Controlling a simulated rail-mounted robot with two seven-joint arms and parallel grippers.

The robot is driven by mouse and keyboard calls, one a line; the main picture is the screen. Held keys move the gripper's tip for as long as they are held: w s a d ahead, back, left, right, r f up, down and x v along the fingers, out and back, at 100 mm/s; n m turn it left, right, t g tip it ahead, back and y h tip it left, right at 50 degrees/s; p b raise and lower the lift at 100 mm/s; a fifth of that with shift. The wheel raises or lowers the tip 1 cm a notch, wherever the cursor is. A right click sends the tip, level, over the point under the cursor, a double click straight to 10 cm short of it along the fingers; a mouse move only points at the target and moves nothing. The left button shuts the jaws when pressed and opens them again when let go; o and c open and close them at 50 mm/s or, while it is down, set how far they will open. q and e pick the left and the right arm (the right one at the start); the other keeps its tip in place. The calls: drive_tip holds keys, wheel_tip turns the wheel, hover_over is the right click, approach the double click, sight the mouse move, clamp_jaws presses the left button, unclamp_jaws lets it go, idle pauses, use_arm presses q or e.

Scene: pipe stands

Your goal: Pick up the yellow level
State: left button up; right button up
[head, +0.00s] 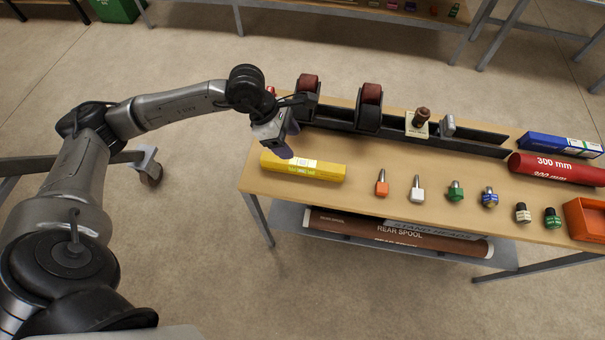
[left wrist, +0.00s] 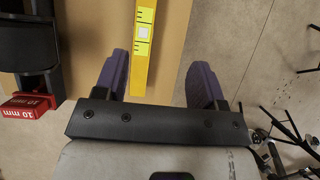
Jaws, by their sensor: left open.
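The yellow level (head: 303,167) lies on the left end of the wooden table, long side running left to right in the head view. My left gripper (head: 282,147) is just above and behind its left part, apart from it. In the left wrist view the level (left wrist: 142,45) shows between the two purple fingers of my left gripper (left wrist: 157,85), nearer the left finger. The fingers are spread and hold nothing. The level's far end is cut off by that view's top edge. My right gripper is not in view.
A black rail stand with red rollers (head: 370,95) runs along the table's back. Several small coloured-collar fittings stand right of the level, such as an orange one (head: 382,184). A red 300 mm tube (head: 556,168) and an orange bin (head: 586,218) are at right.

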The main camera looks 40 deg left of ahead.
sight(301, 162)
use_arm(q)
drive_tip(key=shift+y, duration=0.6)
drive_tip(key=f, duration=0.2)
drive_tip(key=w+f+b, duration=0.1)
drive_tip(key=f, duration=0.5)
drive_tip(key=shift+w+b, duration=0.3)
drive_tip(key=shift+b, duration=0.05)
drive_tip(key=shift+b+x, duration=0.75)
drive_tip(key=shift+x, duration=2.35)
drive_tip(key=shift+w, duration=0.15)
drive_tip(key=c, duration=0.7)
drive_tip(key=shift+r, duration=0.1)
drive_tip(key=c, duration=0.4)
drive_tip(key=shift+c, duration=0.2)
